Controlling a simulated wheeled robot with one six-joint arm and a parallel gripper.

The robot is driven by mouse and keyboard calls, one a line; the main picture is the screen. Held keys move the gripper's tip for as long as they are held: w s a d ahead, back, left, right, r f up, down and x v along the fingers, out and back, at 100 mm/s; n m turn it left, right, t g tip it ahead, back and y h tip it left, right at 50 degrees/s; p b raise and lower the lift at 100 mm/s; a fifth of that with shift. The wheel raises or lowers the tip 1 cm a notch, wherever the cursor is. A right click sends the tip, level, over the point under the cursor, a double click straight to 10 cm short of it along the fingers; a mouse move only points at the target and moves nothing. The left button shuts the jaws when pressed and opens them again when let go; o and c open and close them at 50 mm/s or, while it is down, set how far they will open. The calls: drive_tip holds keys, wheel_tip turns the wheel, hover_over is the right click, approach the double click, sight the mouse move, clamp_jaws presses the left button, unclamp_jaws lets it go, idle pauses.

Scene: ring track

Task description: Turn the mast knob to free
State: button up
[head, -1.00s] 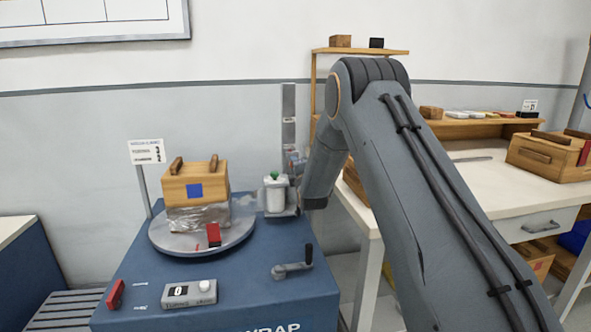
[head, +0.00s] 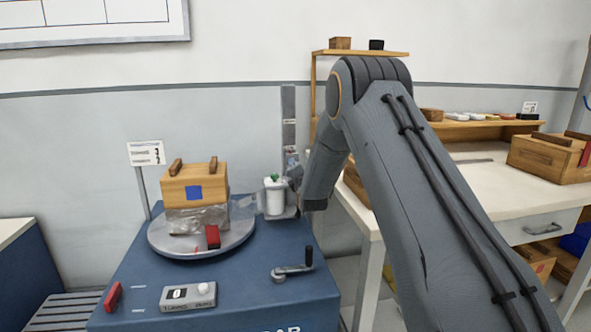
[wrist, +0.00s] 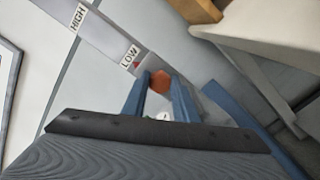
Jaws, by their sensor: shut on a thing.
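The mast (head: 289,115) stands upright at the back right corner of the blue machine. In the wrist view the mast (wrist: 105,37) carries the labels HIGH and LOW, with a small red pointer mark beside LOW. The orange-red mast knob (wrist: 160,79) sits between the two blue fingers of my gripper (wrist: 160,92), which is shut on it. Which way the knob is turned cannot be told. In the head view my gripper (head: 294,177) is small and partly hidden beside the mast, and the knob cannot be made out.
The white film roll (head: 275,197) with a green top stands just left of my gripper. A wooden crate (head: 194,187) sits on the round turntable (head: 165,242). A crank (head: 290,270) and a control box (head: 188,296) are nearer the front. A workbench (head: 480,180) stands right.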

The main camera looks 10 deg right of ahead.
drive_tip(key=shift+f, duration=0.1)
drive_tip(key=o, duration=1)
drive_tip(key=shift+s, duration=0.1)
drive_tip(key=s, duration=0.7)
drive_tip(key=shift+s, duration=0.35)
